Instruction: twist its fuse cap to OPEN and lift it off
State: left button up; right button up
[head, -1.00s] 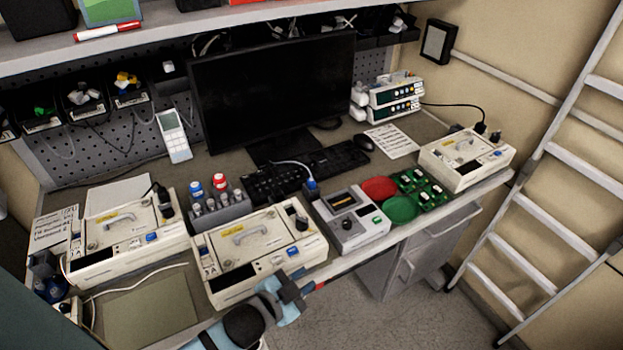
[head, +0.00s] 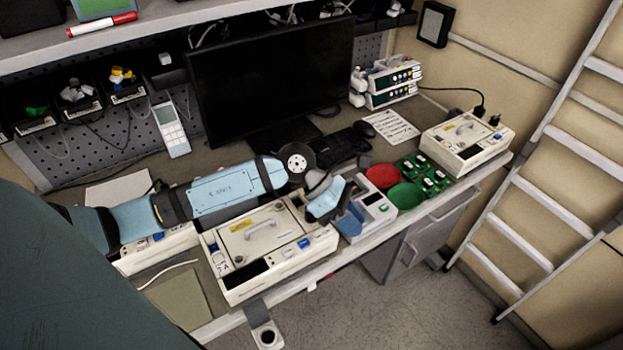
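The middle white pump case (head: 240,262) lies on the bench with a handle on its lid and a blue button (head: 303,243) near its right side. My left arm reaches across from the left, over the left pump. Its gripper (head: 335,210) points down at the right end of the middle pump, beside the grey tester. It hides the pump's back right corner, where a black cap showed earlier. I cannot tell whether it touches the cap or whether its fingers are open. My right gripper is not in view.
The tester (head: 376,207) stands close on the right of the gripper. The monitor (head: 270,80) stands behind. A small bracket (head: 265,334) hangs off the front edge.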

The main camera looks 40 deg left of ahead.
pick_arm(q)
jog(key=w+a+m+y, duration=0.1)
jog(key=a+y, duration=0.1)
jog(key=a, duration=0.2)
jog(key=w+a+m+y, duration=0.1)
jog(key=a+y, duration=0.2)
jog(key=a, duration=0.2)
jog(key=w+a+y, duration=0.2)
jog(key=a+y, duration=0.1)
jog(key=a, duration=0.1)
jog(key=shift+a+f+m, duration=0.25)
jog(key=shift+f+m, duration=0.15)
jog(key=shift+b+x, duration=0.3)
jog(key=shift+x, duration=0.55)
notch_tip(320, 180, down, 5)
jog(key=b, duration=0.3)
jog(key=shift+a+r, duration=0.1)
jog(key=shift+a, duration=0.1)
jog(key=shift+f+b, duration=0.5)
jog(key=shift+b, duration=0.2)
jog(key=shift+r, duration=0.1)
grip_shut()
